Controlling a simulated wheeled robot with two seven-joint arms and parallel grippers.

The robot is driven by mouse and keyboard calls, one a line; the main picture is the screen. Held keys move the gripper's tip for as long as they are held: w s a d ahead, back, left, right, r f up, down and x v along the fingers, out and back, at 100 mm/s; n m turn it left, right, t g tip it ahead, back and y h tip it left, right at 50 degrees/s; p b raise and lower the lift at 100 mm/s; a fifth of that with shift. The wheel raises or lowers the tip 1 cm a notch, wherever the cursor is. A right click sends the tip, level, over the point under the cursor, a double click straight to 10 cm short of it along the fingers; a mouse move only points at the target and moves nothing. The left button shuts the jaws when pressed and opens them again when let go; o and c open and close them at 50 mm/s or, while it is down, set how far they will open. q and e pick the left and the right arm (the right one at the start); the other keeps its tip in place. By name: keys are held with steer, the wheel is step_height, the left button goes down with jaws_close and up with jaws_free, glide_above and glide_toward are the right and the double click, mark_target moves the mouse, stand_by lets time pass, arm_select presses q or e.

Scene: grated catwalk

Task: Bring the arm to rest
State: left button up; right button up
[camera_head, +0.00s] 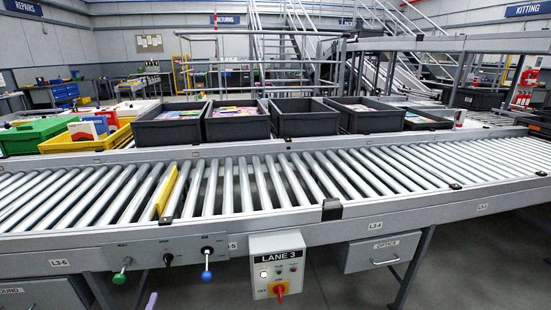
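Neither of my grippers can be made out in the head view, and no arm of mine is clearly seen. What they hold, if anything, is hidden from this view. The roller conveyor (330,180) runs across the whole picture in front of me. A yellow bar (165,192) lies between its rollers left of centre.
A Lane 3 control box (277,265) with a red-and-yellow switch hangs from the conveyor's front. Levers with green (120,278) and blue (207,276) knobs stick out beside it. Dark bins (300,122) stand behind the rollers. An Optics drawer (383,252) hangs below.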

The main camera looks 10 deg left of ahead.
arm_select(q)
steer(key=s+d+f+m+g+h+p, duration=0.2)
steer(key=s+d+f+m+g, duration=0.1)
steer(key=s+f+m, duration=0.3)
steer(key=s+d+f+m+g+h+p, duration=0.2)
steer(key=s+d+f+m+g, duration=0.15)
steer(key=f, duration=0.45)
steer(key=s+d+f+m+g+h+p, duration=0.1)
steer(key=s+d+f+m+g+p, duration=0.1)
steer(key=s+d+f+m, duration=0.4)
steer(key=s+f+m+g+p, duration=0.1)
steer(key=s+f+m+g, duration=0.2)
steer(key=s, duration=0.5)
steer(key=s+f+m+g+p, duration=0.1)
steer(key=s+f+m+g, duration=0.3)
steer(key=s, duration=0.5)
steer(key=shift+d+m, duration=0.4)
steer(key=shift+m, duration=0.15)
steer(key=shift+s+f, duration=0.1)
